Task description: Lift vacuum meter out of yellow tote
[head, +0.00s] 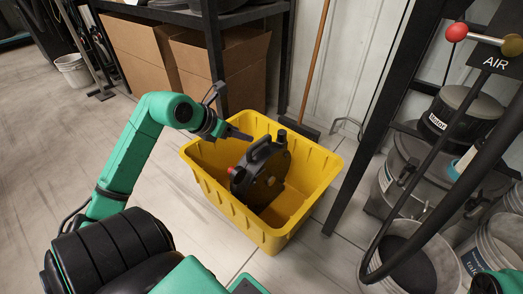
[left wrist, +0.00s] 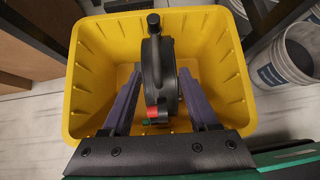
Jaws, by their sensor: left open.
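The yellow tote (head: 222,199) stands on the floor in the middle of the head view; its rim also shows in the left wrist view (left wrist: 95,38). The black vacuum meter (head: 263,172) stands upright inside the tote, with a handle on top and a red part on its side. In the left wrist view the meter (left wrist: 159,66) appears edge-on. My left gripper (head: 243,136) is over the tote at the meter's far left. Its fingers (left wrist: 163,84) are open, one on each side of the meter in the picture, with gaps between. My right gripper is not in view.
Cardboard boxes (head: 228,68) sit behind the tote under a dark shelf. A broom (head: 311,62) leans against the wall. A black post (head: 364,140), grey canisters and buckets (head: 408,260) stand to the right. The floor left of the tote is clear.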

